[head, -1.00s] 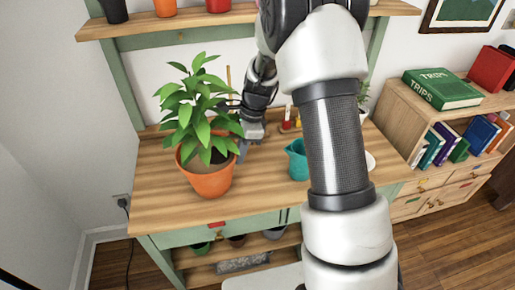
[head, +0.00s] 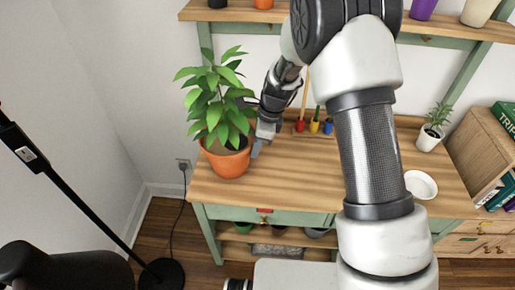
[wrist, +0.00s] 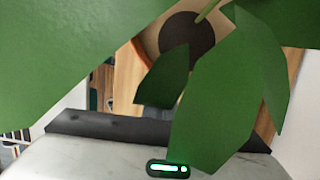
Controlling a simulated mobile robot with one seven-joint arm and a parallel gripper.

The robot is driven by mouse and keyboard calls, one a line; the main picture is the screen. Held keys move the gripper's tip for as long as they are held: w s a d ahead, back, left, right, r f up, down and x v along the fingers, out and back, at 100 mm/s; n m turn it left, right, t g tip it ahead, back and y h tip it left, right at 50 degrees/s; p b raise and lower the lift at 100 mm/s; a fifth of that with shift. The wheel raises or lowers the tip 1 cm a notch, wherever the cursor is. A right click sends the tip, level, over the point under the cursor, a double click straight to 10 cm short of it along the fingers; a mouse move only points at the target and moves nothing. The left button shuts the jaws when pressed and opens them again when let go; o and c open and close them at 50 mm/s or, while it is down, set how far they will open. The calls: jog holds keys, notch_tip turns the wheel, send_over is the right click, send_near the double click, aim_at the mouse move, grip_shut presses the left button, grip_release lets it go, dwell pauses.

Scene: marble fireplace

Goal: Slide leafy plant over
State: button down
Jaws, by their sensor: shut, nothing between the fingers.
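The leafy plant stands upright in an orange terracotta pot (head: 228,161) at the left end of the wooden tabletop in the head view. Its green leaves (head: 212,98) spread above the pot. My gripper (head: 257,147) is shut and empty, pointing down close against the right side of the pot. Whether the fingers touch the pot cannot be told. In the wrist view, large leaves (wrist: 215,95) hang close in front of the camera and hide the fingertips.
Paint-coloured pots (head: 314,126) with tools stand at the back of the table (head: 300,180). A white dish (head: 420,184) and a small potted plant (head: 433,128) are on the right. A black lamp stand (head: 85,205) stands on the floor at left. The tabletop's front middle is clear.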

jog(key=d+r, duration=0.6)
jog(key=r, duration=0.3)
jog(key=shift+d+r+p, duration=0.25)
jog(key=shift+r+p, duration=0.1)
jog(key=shift+r, duration=0.05)
